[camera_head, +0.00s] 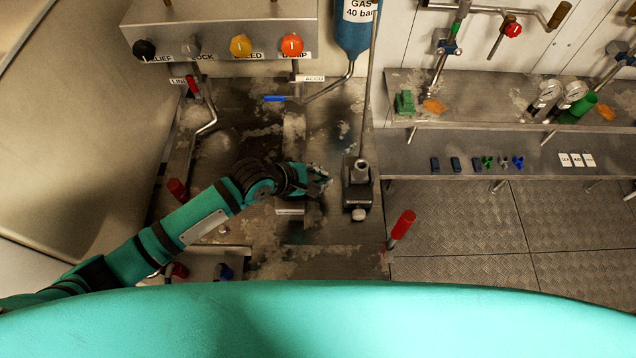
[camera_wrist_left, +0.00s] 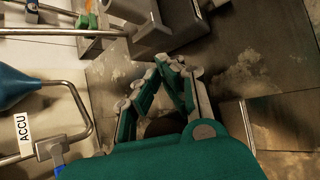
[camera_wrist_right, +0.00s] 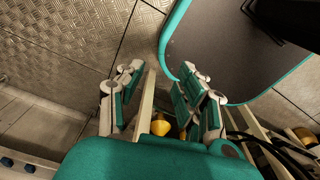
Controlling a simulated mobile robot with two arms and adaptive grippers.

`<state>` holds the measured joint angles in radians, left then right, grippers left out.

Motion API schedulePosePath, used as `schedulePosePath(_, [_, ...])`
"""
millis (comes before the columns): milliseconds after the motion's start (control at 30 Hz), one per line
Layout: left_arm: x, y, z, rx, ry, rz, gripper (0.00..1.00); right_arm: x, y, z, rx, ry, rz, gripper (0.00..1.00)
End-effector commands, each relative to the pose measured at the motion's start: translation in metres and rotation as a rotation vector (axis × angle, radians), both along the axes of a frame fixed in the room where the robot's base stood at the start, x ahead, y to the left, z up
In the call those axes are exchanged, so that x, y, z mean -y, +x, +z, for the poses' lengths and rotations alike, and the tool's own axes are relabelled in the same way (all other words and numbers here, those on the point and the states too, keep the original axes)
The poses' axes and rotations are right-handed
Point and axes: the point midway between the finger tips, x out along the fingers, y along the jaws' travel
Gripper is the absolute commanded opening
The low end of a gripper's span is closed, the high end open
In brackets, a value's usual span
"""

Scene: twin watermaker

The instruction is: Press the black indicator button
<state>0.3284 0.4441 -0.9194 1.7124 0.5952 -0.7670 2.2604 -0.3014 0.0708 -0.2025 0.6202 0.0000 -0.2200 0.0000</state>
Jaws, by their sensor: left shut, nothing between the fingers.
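A round black knob (camera_head: 145,50), labelled "RELIEF", is at the left end of the grey control box at the top left of the head view. No other clear black button shows, and I cannot tell whether this is the indicator button. My left gripper (camera_head: 318,180) is well below and right of it, over the stained metal deck beside a small dark stand. In the left wrist view its fingertips (camera_wrist_left: 158,76) are together and empty. My right gripper (camera_wrist_right: 160,76) shows only in its wrist view, with fingers apart and nothing between them.
Grey, yellow (camera_head: 240,46) and orange (camera_head: 291,44) knobs share the control box (camera_head: 220,18). The dark stand (camera_head: 358,190) with an upright rod is just right of my left gripper. A blue gas cylinder (camera_head: 353,35) hangs above. A red-handled lever (camera_head: 402,225) stands at lower right.

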Motion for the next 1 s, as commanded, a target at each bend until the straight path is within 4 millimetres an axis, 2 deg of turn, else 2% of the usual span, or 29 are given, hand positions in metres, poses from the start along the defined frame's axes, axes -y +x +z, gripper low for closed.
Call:
schedulePosePath(400, [0.0003, -0.0002, 0.0002, 0.0, -0.001, -0.001, 0.0, 0.0095, 0.0002, 0.0001, 0.0, -0.011, 0.002, 0.37])
schedulePosePath(1000, [0.0002, -0.0002, 0.0001, 0.0, 0.0, 0.0, 0.0, 0.0101, 0.0006, 0.0001, 0.001, -0.012, 0.0, 0.37])
